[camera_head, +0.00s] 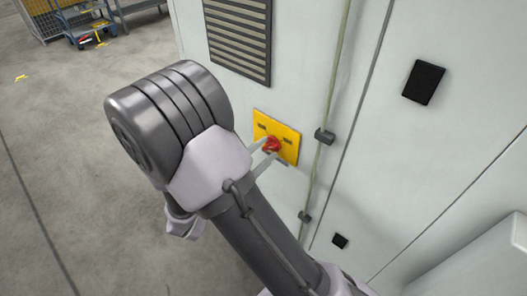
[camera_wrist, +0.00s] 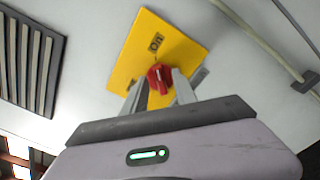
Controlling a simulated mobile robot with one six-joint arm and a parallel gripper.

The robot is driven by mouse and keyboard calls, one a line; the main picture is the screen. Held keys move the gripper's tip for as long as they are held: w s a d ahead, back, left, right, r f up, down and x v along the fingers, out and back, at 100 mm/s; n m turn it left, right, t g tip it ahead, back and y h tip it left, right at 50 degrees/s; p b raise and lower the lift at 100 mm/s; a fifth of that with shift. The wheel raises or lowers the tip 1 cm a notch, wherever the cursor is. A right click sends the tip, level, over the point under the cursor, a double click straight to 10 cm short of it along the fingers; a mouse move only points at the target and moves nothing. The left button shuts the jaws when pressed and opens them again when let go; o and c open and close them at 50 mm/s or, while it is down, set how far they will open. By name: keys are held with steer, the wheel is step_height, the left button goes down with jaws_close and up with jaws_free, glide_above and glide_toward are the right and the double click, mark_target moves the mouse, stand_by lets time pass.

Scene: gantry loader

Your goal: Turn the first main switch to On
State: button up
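The main switch is a red rotary knob (camera_head: 271,144) on a yellow plate (camera_head: 289,136), fixed to a pale cabinet wall. In the wrist view the red knob (camera_wrist: 159,77) sits low on the tilted yellow plate (camera_wrist: 125,62). A label reading "On" (camera_wrist: 156,42) shows above the knob in that view. My gripper (camera_wrist: 159,82) is at the knob, with one finger on each side of it. The fingers stand apart and look wider than the knob's grip bar. Whether they touch the knob is hard to tell.
A louvred vent (camera_head: 239,40) is above the plate. A vertical conduit (camera_head: 333,90) with clamps runs down the wall to its right. A black panel (camera_head: 423,82) is farther right. A blue cart (camera_head: 85,27) stands at the back left; the floor at left is open.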

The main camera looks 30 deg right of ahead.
steer(key=p+v, duration=0.1)
steer(key=v, duration=1.6)
steer(key=shift+a, duration=0.2)
steer(key=shift+s, duration=0.1)
